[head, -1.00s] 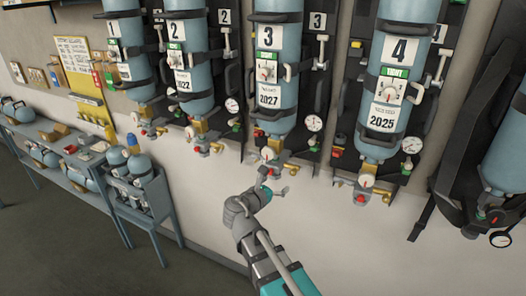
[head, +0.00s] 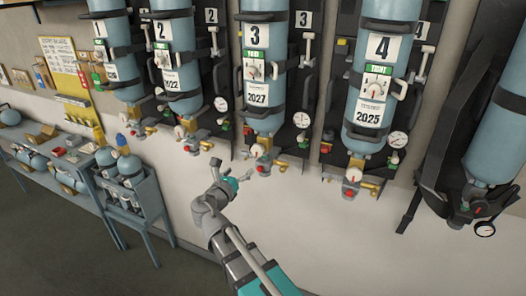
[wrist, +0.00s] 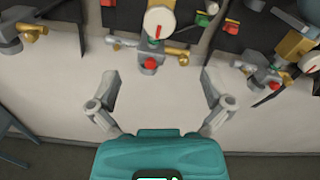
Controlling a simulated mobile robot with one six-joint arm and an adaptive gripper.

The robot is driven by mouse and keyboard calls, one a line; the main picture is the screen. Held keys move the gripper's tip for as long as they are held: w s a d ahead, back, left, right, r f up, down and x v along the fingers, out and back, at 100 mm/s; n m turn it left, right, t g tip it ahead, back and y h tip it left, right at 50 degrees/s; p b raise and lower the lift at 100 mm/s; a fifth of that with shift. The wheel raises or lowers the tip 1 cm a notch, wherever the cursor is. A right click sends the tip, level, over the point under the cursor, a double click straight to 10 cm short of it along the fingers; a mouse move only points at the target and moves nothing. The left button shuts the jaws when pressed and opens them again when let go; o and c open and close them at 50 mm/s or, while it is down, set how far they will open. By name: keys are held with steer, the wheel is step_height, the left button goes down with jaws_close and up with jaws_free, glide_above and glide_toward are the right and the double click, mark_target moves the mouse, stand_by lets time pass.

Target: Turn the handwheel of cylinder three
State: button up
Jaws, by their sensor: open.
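Cylinder three (head: 263,85) is a light blue tank upright on the wall, with a "3" card and a 2027 label. My gripper (head: 238,179) is open and empty, below and left of the valve in the head view. Its two fingers (wrist: 160,92) stand apart and touch nothing.
Cylinder two (head: 176,75) hangs left and cylinder four (head: 378,85) right, each with its own valve. A pressure gauge (head: 301,120) is right of cylinder three. A blue rack with small bottles (head: 128,178) stands lower left. The wall below the valves is bare.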

mark_target(256, 151)
steer(key=x, duration=1.2)
steer(key=shift+w+d+f, duration=0.1)
steer(key=shift+w, duration=0.2)
steer(key=shift+c, duration=0.3)
